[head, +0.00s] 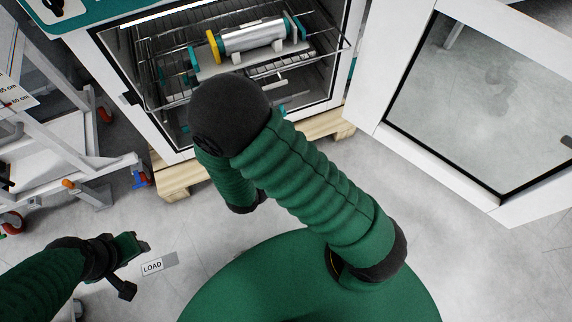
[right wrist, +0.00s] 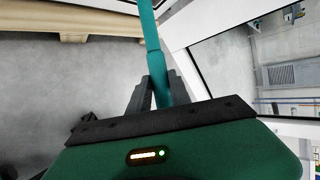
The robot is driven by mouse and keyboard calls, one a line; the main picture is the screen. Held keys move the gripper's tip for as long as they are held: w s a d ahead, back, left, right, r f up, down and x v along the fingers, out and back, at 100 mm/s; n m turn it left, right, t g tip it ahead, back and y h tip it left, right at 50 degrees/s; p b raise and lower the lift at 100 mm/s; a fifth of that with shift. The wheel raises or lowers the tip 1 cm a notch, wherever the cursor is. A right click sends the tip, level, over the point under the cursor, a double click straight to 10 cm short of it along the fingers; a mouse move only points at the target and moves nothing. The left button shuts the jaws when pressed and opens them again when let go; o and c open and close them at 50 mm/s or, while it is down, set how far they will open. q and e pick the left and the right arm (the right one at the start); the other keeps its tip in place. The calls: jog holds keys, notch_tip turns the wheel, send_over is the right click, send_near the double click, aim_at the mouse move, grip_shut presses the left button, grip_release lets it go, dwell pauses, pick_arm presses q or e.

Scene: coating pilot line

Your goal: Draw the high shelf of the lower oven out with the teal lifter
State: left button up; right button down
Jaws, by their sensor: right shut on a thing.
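The open oven (head: 178,146) is at the top of the head view. Its high wire shelf (head: 330,52) carries a silver roller (head: 252,37) with yellow and teal end rings on a pale cradle. In the right wrist view my right gripper (right wrist: 160,88) is shut on the teal lifter (right wrist: 149,30), whose bar runs up out of the picture. My right arm hides that gripper and the lifter in the head view, so contact with the shelf cannot be told. My left gripper (head: 134,267) is open and empty above the floor at lower left.
The oven door (head: 372,105) stands swung open to the right. The oven rests on a wooden pallet (head: 178,182). A white wheeled cart (head: 75,150) stands at left.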

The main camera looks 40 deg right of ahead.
pick_arm(q)
jog(key=r+p, duration=0.1)
jog(key=a+r+p, duration=0.1)
jog(key=r+p, duration=0.1)
jog(key=shift+a+r, duration=0.1)
pick_arm(e)
jog(key=w+r, duration=0.4)
jog(key=w, duration=0.5)
jog(key=shift+d, duration=0.3)
pick_arm(q)
jog(key=shift+a, duration=0.15)
pick_arm(e)
jog(key=shift+a, duration=0.1)
jog(key=shift+s, duration=0.15)
